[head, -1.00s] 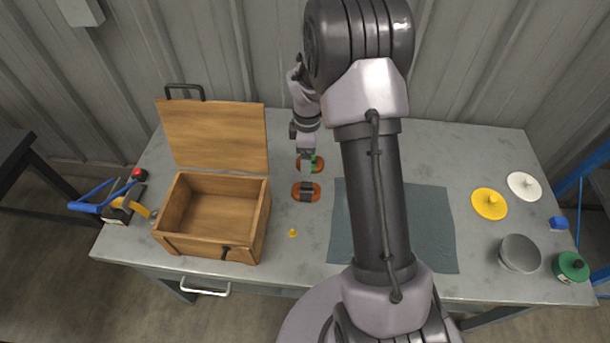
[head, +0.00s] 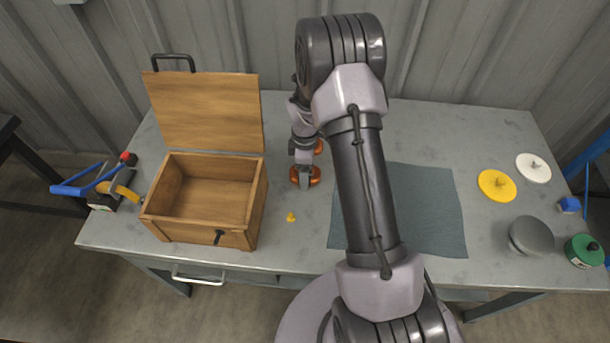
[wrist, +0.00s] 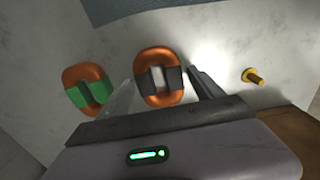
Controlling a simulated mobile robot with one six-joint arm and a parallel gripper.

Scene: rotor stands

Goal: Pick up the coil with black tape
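The coil with black tape is an orange-copper ring with black bands on two sides. It lies flat on the grey table, and its orange edge (head: 315,179) shows beside my gripper in the head view. In the wrist view this coil (wrist: 158,54) lies between my open fingers (wrist: 160,80), one on each side. I cannot tell whether either finger touches it. A similar coil with green tape (wrist: 87,75) lies to its left in the wrist view, outside the left finger. In the head view the green-taped coil (head: 319,147) is mostly hidden behind my arm.
An open wooden box (head: 210,190) stands left of the coils. A small yellow knob-like piece (head: 291,217) lies nearby. A blue-grey mat (head: 430,210) is to the right, with yellow (head: 497,186) and white (head: 533,168) discs and a grey bowl-like piece (head: 531,237) beyond.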

